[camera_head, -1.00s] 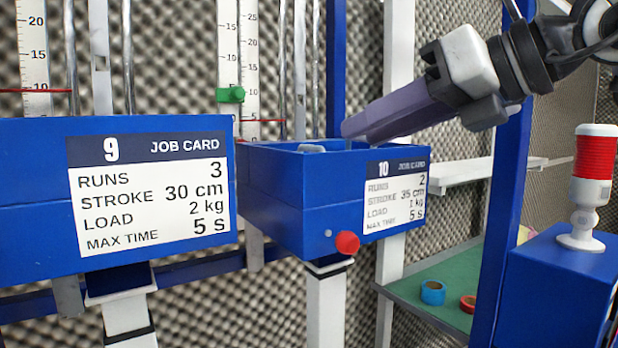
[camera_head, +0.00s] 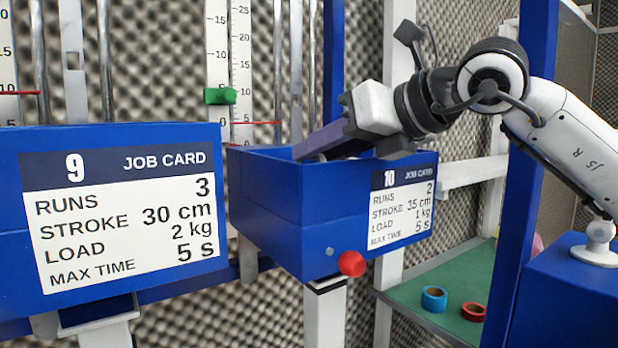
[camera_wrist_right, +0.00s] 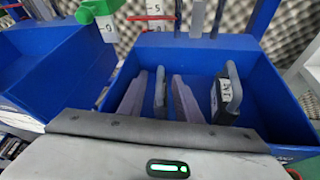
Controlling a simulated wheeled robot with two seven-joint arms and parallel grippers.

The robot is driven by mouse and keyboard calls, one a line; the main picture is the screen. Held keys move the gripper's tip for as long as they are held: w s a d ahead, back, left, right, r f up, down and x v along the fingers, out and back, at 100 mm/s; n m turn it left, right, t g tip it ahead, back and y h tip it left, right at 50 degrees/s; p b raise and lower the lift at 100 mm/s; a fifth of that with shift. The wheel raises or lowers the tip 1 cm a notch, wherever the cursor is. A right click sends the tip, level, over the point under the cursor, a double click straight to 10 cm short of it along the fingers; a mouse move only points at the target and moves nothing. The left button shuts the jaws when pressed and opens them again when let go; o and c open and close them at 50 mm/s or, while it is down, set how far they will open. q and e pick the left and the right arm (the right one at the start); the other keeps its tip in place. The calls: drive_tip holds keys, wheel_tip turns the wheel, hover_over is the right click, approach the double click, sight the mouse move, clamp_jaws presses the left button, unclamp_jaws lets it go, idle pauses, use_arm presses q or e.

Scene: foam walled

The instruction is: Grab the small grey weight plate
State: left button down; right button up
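In the right wrist view a thin grey plate (camera_wrist_right: 160,95) stands on edge inside the blue box (camera_wrist_right: 275,95). My right gripper (camera_wrist_right: 159,80) reaches down into this box, with one purple finger on each side of the plate. The fingers are apart and gaps show between them and the plate, so the gripper is open. In the head view the right gripper (camera_head: 312,149) dips behind the rim of the box (camera_head: 275,190) with job card 10, and its fingertips are mostly hidden. My left gripper is in neither view.
A dark plate with a white label and grey rim (camera_wrist_right: 226,95) stands right of the fingers in the same box. A second blue box with job card 9 (camera_head: 110,135) is at left. A red knob (camera_head: 351,263) sticks out below. Blue tape (camera_head: 434,298) and red tape (camera_head: 473,311) lie on a green shelf.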

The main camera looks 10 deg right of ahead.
drive_tip(key=shift+w+a, duration=0.1)
drive_tip(key=shift+w, duration=0.05)
clamp_jaws()
idle(1.3)
drive_tip(key=shift+r, duration=0.1)
